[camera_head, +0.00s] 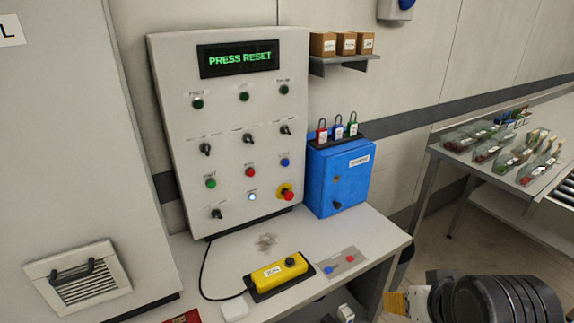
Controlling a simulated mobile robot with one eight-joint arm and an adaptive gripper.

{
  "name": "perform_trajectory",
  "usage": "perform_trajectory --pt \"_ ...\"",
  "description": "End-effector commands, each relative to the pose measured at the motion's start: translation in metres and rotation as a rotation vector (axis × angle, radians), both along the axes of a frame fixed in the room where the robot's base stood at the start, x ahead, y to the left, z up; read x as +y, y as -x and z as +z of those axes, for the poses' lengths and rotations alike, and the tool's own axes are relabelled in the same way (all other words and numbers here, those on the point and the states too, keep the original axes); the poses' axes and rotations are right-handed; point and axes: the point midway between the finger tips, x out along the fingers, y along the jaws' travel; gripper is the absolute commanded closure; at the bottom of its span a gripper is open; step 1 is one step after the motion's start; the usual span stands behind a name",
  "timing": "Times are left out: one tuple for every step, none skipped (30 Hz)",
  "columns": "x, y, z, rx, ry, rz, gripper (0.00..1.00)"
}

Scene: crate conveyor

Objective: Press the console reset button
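The grey console (170,90) stands against the wall at the left centre, and its screen (238,58) reads "PRESS RESET" in green. Its lower part has a green button (211,183), a red button (250,172), a blue button (285,162) and a lit pale blue-white button (252,197). The small labels are too small to read, so I cannot tell which is reset. A red emergency knob on yellow (288,196) is at lower right. My gripper (400,304) is at the bottom right, partly cut off, well away from the console; its opening does not show.
The bench (375,240) below the console holds a yellow control box (279,272) and a grey plate with two buttons (342,262). A blue locker (350,185) with padlocks stands right of the console. A table (437,155) with bagged items is at right.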

Motion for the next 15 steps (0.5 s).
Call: perform_trajectory --pt "0.0 0.0 0.0 0.0 0.0 0.0 0.77" --pt "0.0 0.0 0.0 0.0 0.0 0.0 0.86" --pt "0.0 0.0 0.0 0.0 0.0 0.0 0.98" --pt "0.0 0.0 0.0 0.0 0.0 0.0 1.0" --pt "0.0 0.0 0.0 0.0 0.0 0.0 1.0" --pt "0.0 0.0 0.0 0.0 0.0 0.0 1.0" --pt "0.0 0.0 0.0 0.0 0.0 0.0 1.0" --pt "0.0 0.0 0.0 0.0 0.0 0.0 1.0" --pt "0.0 0.0 0.0 0.0 0.0 0.0 1.0" --pt "0.0 0.0 0.0 0.0 0.0 0.0 1.0" --pt "0.0 0.0 0.0 0.0 0.0 0.0 1.0" --pt "0.0 0.0 0.0 0.0 0.0 0.0 1.0" --pt "0.0 0.0 0.0 0.0 0.0 0.0 1.0" --pt "0.0 0.0 0.0 0.0 0.0 0.0 1.0" --pt "0.0 0.0 0.0 0.0 0.0 0.0 1.0"
